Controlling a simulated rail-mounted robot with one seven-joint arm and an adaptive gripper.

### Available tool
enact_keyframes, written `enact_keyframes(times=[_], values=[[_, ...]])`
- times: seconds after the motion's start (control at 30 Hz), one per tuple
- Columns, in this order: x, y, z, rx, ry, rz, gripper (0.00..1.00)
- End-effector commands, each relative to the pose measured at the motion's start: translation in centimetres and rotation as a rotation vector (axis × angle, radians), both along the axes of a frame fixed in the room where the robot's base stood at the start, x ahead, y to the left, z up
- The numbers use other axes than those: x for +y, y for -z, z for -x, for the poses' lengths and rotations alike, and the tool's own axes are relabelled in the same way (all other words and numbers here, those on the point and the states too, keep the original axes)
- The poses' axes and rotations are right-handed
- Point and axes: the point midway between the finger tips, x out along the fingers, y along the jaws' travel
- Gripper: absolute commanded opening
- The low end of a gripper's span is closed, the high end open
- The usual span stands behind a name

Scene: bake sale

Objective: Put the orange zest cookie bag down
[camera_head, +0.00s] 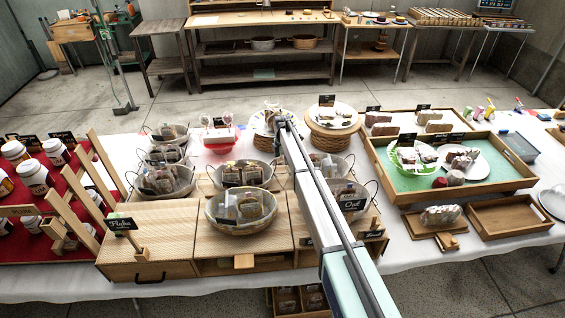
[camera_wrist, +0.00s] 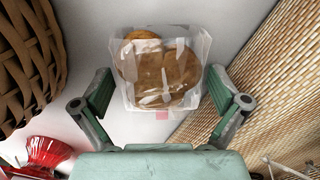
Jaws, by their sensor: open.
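The cookie bag (camera_wrist: 160,75), clear with brown round cookies inside, lies between the fingers of my gripper (camera_wrist: 161,92) in the wrist view. The fingers are spread, with a gap visible on each side of the bag. White tablecloth (camera_wrist: 130,130) shows behind the bag; I cannot tell whether its base rests fully on the cloth. The bag's label is not readable. In the head view, my arm reaches over the middle of the table to the far side, and it hides the gripper's fingers and most of what is beneath.
A dark wicker piece (camera_wrist: 30,60) stands left of the bag in the wrist view, and a woven-topped surface (camera_wrist: 255,90) lies right. A red bowl (camera_wrist: 48,152) is at lower left. In the head view, baskets of bags (camera_head: 240,225) and a wooden tray (camera_head: 508,178) crowd the table.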

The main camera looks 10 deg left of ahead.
Motion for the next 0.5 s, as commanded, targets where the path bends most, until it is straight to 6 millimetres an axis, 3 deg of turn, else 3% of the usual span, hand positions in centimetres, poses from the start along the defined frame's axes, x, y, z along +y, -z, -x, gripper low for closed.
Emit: enact_keyframes(times=[0.27,0.5], values=[[0.0,-0.7,0.0,-0.002,0.0,0.0,0.98],[0.0,-4.3,0.0,-0.003,0.0,-0.001,0.98]])
